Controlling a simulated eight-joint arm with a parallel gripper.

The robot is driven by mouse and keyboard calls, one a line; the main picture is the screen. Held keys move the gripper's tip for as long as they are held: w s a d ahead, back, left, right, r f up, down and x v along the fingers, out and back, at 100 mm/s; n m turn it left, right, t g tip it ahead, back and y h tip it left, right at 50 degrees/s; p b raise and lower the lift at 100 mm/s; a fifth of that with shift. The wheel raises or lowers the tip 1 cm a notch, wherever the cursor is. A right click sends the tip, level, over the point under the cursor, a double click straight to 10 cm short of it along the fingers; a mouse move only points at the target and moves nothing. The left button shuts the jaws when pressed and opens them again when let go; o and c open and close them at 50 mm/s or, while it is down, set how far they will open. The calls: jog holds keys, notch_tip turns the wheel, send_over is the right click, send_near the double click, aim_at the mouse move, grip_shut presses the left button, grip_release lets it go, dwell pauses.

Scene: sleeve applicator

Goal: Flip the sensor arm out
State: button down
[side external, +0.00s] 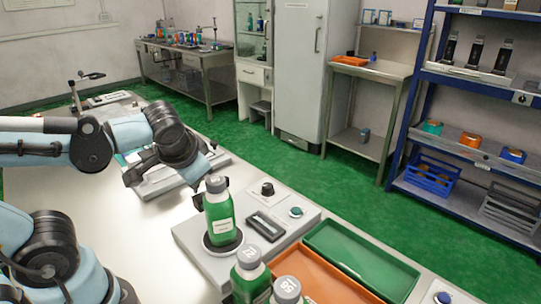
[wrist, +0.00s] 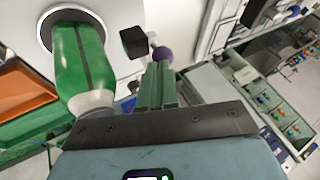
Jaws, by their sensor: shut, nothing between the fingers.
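In the wrist view the sensor arm shows as a black block (wrist: 134,42) joined by a short pale stem to a purple ball (wrist: 162,53). It is beside a green bottle (wrist: 82,60), and I cannot tell whether they touch. In the side view the bottle (side external: 219,220) stands upright on a round dark seat of the grey applicator (side external: 270,245). My gripper (wrist: 158,72) is shut and empty, its fingertips close to the purple ball. I cannot tell whether they touch it. In the side view my gripper is behind the bottle's left side, its fingertips unclear.
A black knob (side external: 267,189) and a teal button (side external: 295,212) are on the applicator. A green tray (side external: 362,262) and an orange tray (side external: 325,278) lie to its front right. More green bottles (side external: 250,275) stand in front. The table (side external: 130,240) is clear at left.

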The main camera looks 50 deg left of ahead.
jog(key=shift+s+a+m+t+h, duration=0.15)
jog(key=shift+a+m+t+h, duration=0.45)
jog(key=shift+a+m, duration=0.8)
jog(key=w+a+m+t+h, duration=0.1)
jog(key=w+a+m+h, duration=0.1)
jog(key=a+m+h, duration=0.3)
jog(key=m, duration=0.3)
jog(key=shift+w+a+m, duration=0.3)
jog(key=shift+w+m, duration=0.1)
jog(key=shift+w+a, duration=0.25)
jog(key=shift+w, duration=0.05)
dwell(1.0)
dwell(0.5)
jog(key=v, duration=1)
jog(key=shift+d, duration=0.15)
jog(key=shift+s, duration=0.1)
